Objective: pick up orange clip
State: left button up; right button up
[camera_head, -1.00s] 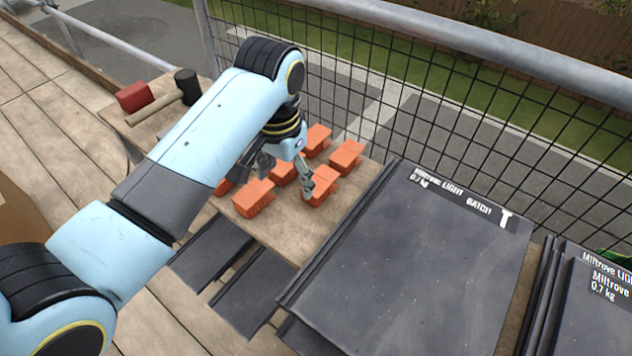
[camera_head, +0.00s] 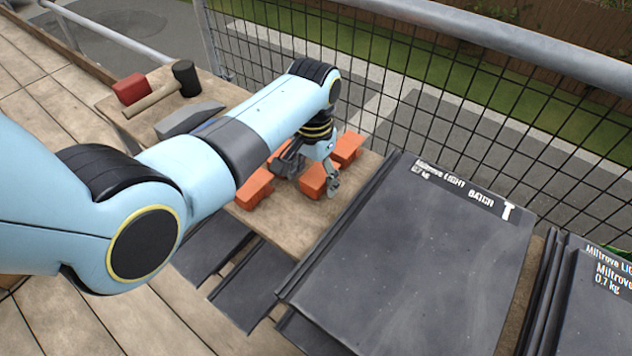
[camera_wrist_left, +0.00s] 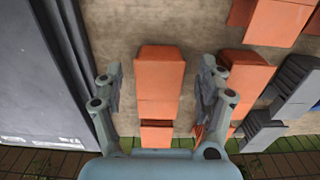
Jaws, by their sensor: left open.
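Several orange clips lie on a wooden board. One orange clip (camera_head: 312,181) is at the board's right side, partly hidden by my left gripper (camera_head: 308,172). In the left wrist view this clip (camera_wrist_left: 159,78) lies between the two spread fingers of my left gripper (camera_wrist_left: 160,92), with a gap on each side. The gripper is open and holds nothing. Another clip (camera_head: 255,188) lies to the left, and one (camera_head: 347,147) lies behind. In the wrist view a neighbouring clip (camera_wrist_left: 246,84) is close beside the right finger. My right gripper is not in view.
Dark roof panels (camera_head: 420,255) stand close to the right of the clips. A mallet (camera_head: 150,100), a red block (camera_head: 131,89) and a grey wedge (camera_head: 188,119) lie at the back left. A mesh fence (camera_head: 440,110) runs behind. Grey blocks (camera_wrist_left: 292,86) show at right in the wrist view.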

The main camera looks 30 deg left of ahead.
pick_arm(q)
jog(key=shift+f, duration=0.65)
jog(key=c, duration=1.2)
jog(key=shift+r, duration=0.15)
